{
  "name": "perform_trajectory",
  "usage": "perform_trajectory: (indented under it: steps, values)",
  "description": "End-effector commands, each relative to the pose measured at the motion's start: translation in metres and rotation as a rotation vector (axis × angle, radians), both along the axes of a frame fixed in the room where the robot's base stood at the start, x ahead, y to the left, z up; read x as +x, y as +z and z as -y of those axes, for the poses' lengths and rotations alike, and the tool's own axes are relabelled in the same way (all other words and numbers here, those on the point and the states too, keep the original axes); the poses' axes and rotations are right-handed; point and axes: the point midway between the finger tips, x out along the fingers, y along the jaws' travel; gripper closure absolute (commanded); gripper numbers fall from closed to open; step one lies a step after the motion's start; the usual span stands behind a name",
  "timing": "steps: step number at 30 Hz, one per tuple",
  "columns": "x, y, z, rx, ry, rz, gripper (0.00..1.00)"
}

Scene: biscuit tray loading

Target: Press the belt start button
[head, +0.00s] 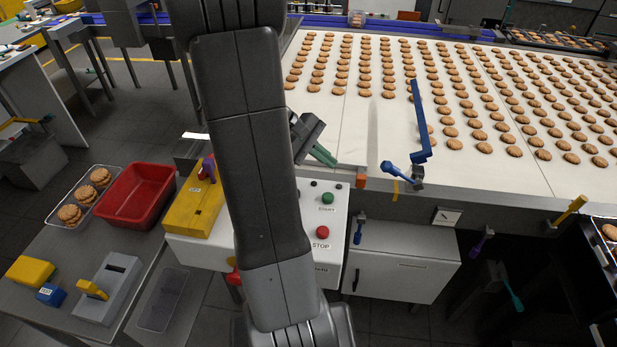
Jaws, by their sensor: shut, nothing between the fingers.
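The green start button (327,198) sits on a white control panel (338,215), above its START label. The red stop button (322,232) is below it, above a STOP label. My gripper (331,161) is shut and empty. Its greenish fingers point down and right, and in the picture they lie above the start button, apart from it. My own arm crosses the middle of the view and hides the left part of the panel.
The belt (345,120) behind holds many rows of biscuits. A blue bar (418,118) stands at its front edge, right of my gripper. A yellow box (190,208) sits left of the panel. A red bin (137,195) and a clear tray of biscuits (62,197) are further left.

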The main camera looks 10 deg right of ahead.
Motion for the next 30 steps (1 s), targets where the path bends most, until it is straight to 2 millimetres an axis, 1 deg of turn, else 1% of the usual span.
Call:
perform_trajectory:
  steps: [14,19,23,30]
  values:
    - [0.000,0.000,0.000,0.000,0.000,0.000,1.00]
    - [0.000,-0.005,0.000,0.000,0.000,0.000,1.00]
    - [0.000,-0.016,0.000,0.000,0.001,-0.001,1.00]
    - [0.000,-0.048,0.000,0.000,0.000,-0.002,1.00]
